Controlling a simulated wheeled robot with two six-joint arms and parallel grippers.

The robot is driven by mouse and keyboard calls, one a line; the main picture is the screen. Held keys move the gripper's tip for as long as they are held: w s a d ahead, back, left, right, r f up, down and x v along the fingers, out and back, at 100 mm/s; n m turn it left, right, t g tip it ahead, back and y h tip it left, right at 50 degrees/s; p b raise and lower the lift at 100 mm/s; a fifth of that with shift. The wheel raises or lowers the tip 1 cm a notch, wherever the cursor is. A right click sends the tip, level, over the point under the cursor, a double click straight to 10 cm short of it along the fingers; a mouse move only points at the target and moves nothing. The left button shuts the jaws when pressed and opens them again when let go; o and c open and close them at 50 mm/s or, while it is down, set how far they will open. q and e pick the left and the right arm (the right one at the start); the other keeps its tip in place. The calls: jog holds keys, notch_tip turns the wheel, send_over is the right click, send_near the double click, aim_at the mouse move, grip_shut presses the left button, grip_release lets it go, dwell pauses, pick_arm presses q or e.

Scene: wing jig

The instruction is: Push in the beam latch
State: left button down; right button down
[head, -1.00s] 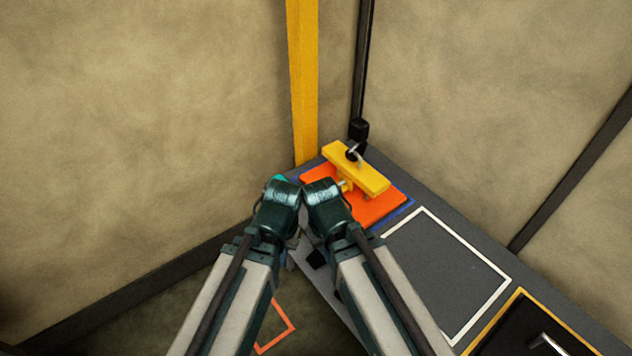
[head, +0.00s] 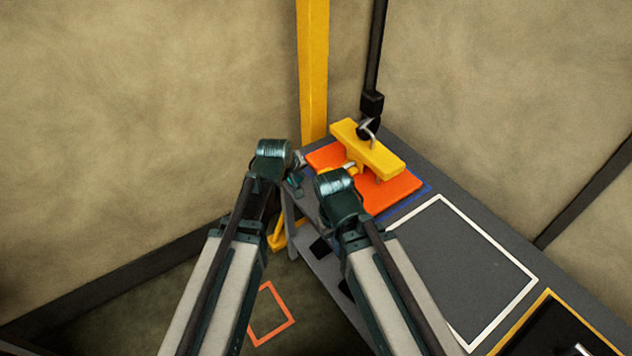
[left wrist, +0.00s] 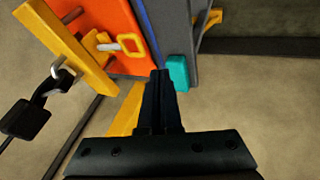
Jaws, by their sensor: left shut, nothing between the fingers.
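A yellow beam (head: 367,150) lies on an orange plate (head: 400,188) at the table's far corner, with a hook through its top. In the left wrist view a silver pin with a yellow loop (left wrist: 131,47) sticks out beside the beam (left wrist: 65,45) over the orange plate (left wrist: 110,20). A teal block (left wrist: 178,72) sits at the table edge. I cannot tell for sure which part is the latch. My left gripper (left wrist: 161,74) is shut and empty, its tips just left of the teal block in that view; contact is unclear. My right gripper is hidden behind its own wrist.
A yellow post (head: 313,70) stands behind the table corner. A black hoist line (head: 375,50) hangs over the beam. The grey table (head: 460,255) has a clear white-outlined area, with a yellow-edged dark panel (head: 545,335) nearer. An orange outline (head: 270,313) marks the floor.

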pick_arm(q)
jog(key=w+d+f+b, duration=0.5)
jog(key=w+f+b, duration=0.2)
jog(key=f+b, duration=0.2)
jog(key=shift+f, duration=0.15)
dwell(0.5)
jog(key=w+d, duration=0.1)
jog(key=d, duration=0.1)
jog(key=w+d, duration=0.3)
jog(key=d, duration=0.2)
jog(key=shift+w, duration=0.3)
